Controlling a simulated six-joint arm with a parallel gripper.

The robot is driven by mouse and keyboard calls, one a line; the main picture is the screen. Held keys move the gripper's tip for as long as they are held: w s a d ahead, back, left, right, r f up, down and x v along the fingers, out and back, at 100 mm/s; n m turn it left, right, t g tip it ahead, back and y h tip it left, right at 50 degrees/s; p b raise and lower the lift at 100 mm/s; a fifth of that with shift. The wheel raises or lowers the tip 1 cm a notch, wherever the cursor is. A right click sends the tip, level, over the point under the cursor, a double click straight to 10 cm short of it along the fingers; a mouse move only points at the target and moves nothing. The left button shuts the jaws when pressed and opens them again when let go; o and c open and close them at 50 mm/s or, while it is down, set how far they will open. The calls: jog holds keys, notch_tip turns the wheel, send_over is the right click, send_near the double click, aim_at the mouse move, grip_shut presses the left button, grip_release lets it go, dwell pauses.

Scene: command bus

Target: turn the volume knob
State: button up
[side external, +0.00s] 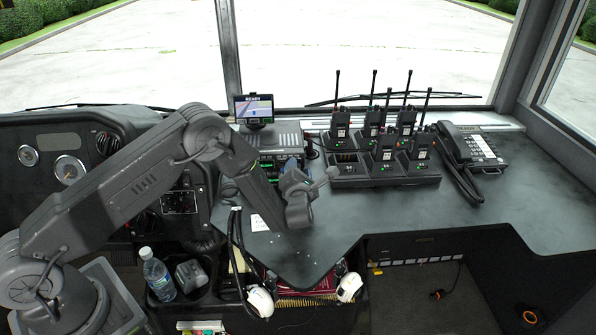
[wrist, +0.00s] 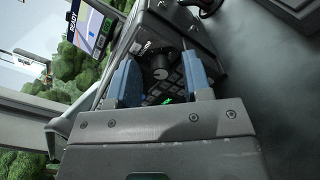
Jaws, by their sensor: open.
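The volume knob (wrist: 160,67) appears to be the small dark round knob on the radio's front face in the wrist view. The radio (side external: 284,134) is a dark box with green-lit displays, standing on the console. My gripper (side external: 293,170) is in front of the radio's right part in the side view and hides some of its face, including the knob. In the wrist view my gripper (wrist: 160,58) is open, with one blue finger on each side of the knob and visible gaps. Whether the fingertips reach as far as the knob is hard to tell.
A small navigation screen (side external: 254,107) stands above the radio. Several handheld radios sit in a charger (side external: 375,180) to the right, with a telephone (side external: 472,148) beyond. The desk top (side external: 345,218) is mostly clear in front. A bottle (side external: 158,275) stands at lower left.

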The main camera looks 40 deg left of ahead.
jog(key=shift+c, duration=0.2)
grip_shut()
jog(key=shift+m, duration=0.3)
jog(key=m, duration=0.4)
jog(key=shift+m+g, duration=0.3)
jog(key=shift+m, duration=1.8)
jog(key=shift+o, duration=0.2)
grip_release()
